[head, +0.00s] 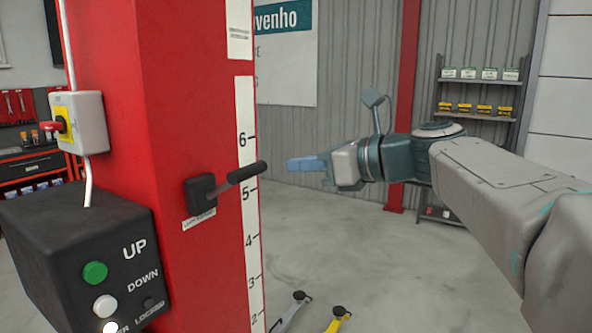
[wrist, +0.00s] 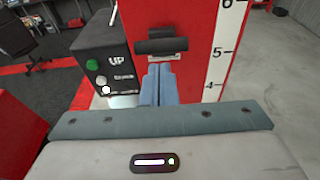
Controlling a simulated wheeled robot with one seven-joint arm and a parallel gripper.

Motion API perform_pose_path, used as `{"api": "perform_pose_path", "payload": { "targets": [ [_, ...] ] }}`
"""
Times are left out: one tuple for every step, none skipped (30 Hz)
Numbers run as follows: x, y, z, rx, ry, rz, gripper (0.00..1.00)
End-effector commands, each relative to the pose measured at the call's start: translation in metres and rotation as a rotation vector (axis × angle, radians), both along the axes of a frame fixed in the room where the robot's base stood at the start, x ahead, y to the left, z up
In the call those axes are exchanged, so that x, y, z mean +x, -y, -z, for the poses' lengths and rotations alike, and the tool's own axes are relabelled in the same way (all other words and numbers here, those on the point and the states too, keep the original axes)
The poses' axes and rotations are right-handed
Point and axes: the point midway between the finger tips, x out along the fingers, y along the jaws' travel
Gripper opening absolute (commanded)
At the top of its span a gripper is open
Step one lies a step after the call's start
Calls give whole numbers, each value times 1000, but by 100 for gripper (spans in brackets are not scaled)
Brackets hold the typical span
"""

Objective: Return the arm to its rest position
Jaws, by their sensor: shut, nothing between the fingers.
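My gripper (head: 290,164) is at the end of my arm, which reaches in from the right in the head view. Its blue fingers are shut together with nothing between them; they also show in the wrist view (wrist: 160,70). In the head view the fingertips are apart from the black lever (head: 246,172) on the red post (head: 165,120) and to its right. In the wrist view the lever (wrist: 163,46) appears just beyond the fingertips. I cannot tell the exact gap. The rest position is not marked in either view.
A black control box (head: 75,255) with UP and DOWN buttons is on the post's left. A red and yellow switch (head: 62,124) sits above it. Shelves (head: 482,95) stand behind my arm. The floor (head: 350,245) below the gripper is mostly open, with a yellow-footed item (head: 337,320).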

Motion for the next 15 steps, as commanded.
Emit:
{"api": "perform_pose_path", "payload": {
  "targets": [
    [0, 0, 0, 0, 0, 0, 0],
    [0, 0, 0, 0, 0, 0, 0],
    [0, 0, 0, 0, 0, 0, 0],
    [0, 0, 0, 0, 0, 0, 0],
    [0, 0, 1, -2, 1, 0, 0],
    [-1, 0, 2, -11, 5, -1, 0],
    [-2, 0, 5, -25, 12, -4, 0],
    [-3, 0, 9, -48, 19, -8, 0],
    [-7, 0, 18, -90, 36, -16, 0],
    [-10, 0, 25, -133, 55, -26, 0],
    [-14, 0, 35, -185, 77, -38, 0],
    [-20, 1, 50, -269, 112, -59, 0],
    [-26, 2, 63, -339, 142, -81, 0],
    [-33, 4, 76, -413, 174, -109, 0],
    [-42, 7, 95, -519, 220, -152, 0]
  ]
}}
